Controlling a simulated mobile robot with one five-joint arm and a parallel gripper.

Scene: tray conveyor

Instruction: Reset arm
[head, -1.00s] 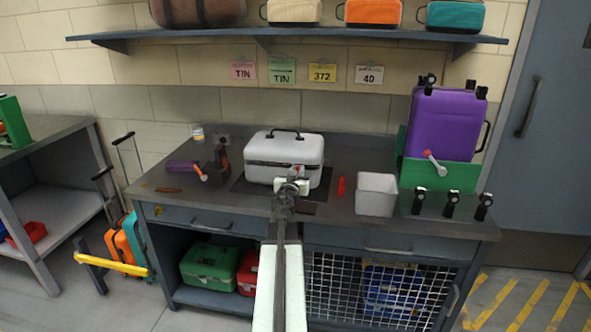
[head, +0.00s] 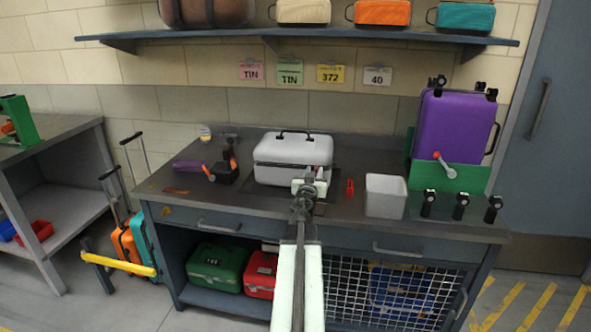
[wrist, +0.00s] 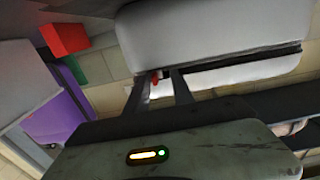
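My arm reaches forward over the workbench, and my gripper (head: 311,181) is in front of the right part of a pale grey suitcase (head: 285,150). In the wrist view the two dark fingers of my gripper (wrist: 157,76) stand apart. A small red thing (wrist: 155,78) and a white surface show behind the gap; I cannot tell how far behind. Nothing is clearly held. The suitcase (wrist: 205,35) fills the top of the wrist view, apart from the fingers as far as I can tell.
A white bin (head: 385,197) and several black clamps (head: 461,205) stand right of my gripper. A purple suitcase (head: 455,125) is in a green holder (head: 470,180). A black and orange tool (head: 224,168) lies left. A shelf (head: 350,36) with cases hangs above.

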